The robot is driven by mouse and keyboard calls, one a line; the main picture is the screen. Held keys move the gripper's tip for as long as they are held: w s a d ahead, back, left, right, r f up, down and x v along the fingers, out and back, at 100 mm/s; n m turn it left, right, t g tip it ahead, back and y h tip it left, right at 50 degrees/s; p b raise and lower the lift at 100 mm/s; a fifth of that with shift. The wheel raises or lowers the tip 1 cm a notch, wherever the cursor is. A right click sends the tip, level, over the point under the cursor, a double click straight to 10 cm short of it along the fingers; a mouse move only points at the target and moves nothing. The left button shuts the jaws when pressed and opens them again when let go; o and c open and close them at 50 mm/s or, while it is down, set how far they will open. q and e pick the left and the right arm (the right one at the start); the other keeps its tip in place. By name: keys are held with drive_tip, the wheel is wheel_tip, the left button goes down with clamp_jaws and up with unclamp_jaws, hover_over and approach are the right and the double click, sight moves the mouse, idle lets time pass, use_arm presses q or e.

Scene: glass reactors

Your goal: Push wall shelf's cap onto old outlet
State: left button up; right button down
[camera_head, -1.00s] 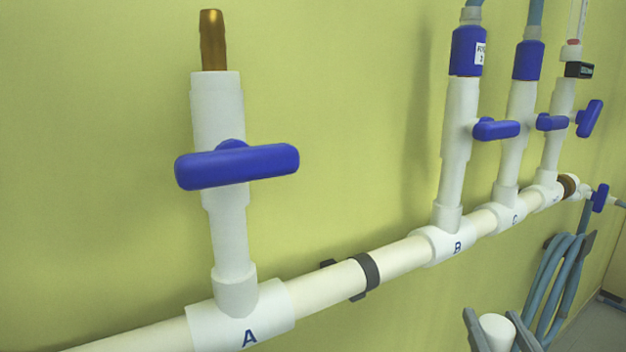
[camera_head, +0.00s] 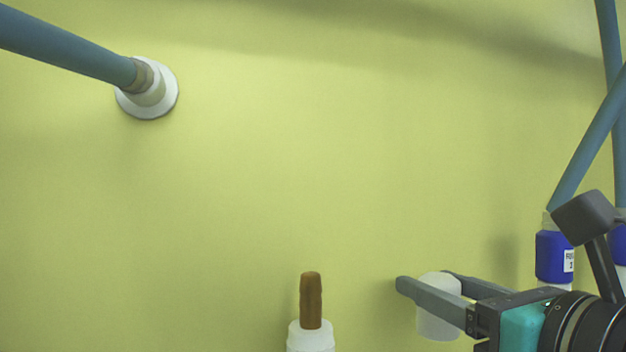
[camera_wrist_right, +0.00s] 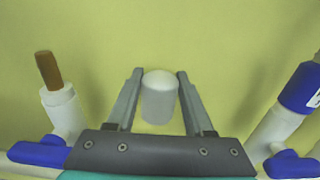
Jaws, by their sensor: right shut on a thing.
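The old outlet is likely the brown barbed tip (camera_head: 311,300) on top of a white pipe (camera_head: 311,337), low in the middle of the head view; nothing covers it. It also shows at the left of the right wrist view (camera_wrist_right: 48,70). A white cylindrical cap (camera_head: 438,308) is held upright between the fingers of my right gripper (camera_head: 436,290), to the right of the brown tip and apart from it. The right wrist view shows the cap (camera_wrist_right: 159,98) between both fingers. My left gripper is not in view.
A blue hose ends in a white round wall fitting (camera_head: 147,90) at the upper left. A blue-collared pipe (camera_head: 554,257) with a hose stands at the right behind my right arm. Blue valve handles (camera_wrist_right: 38,153) flank the gripper in the wrist view. The wall between is bare.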

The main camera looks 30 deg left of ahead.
sight(313, 275)
drive_tip(key=s+a+r+n+g+y+p, duration=0.1)
drive_tip(key=s+a+r, duration=0.2)
drive_tip(key=s+a+r+n+g+p, duration=0.1)
drive_tip(key=s+a+r+p, duration=0.1)
drive_tip(key=s+r, duration=0.1)
drive_tip(key=s+a+r+n+g+y+p, duration=0.1)
drive_tip(key=s+a+r+g+p, duration=0.1)
drive_tip(key=s+a+r, duration=0.1)
drive_tip(key=shift+a+r+y, duration=0.3)
drive_tip(key=shift+r, duration=0.3)
drive_tip(key=shift+s+a, duration=0.1)
drive_tip(key=shift+s, duration=0.15)
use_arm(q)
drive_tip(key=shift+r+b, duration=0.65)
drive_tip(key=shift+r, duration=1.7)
use_arm(e)
drive_tip(key=shift+f, duration=0.95)
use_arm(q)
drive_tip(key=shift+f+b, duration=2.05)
use_arm(e)
drive_tip(key=shift+f, duration=2.75)
drive_tip(key=shift+c, duration=1)
unclamp_jaws()
drive_tip(key=shift+s, duration=0.1)
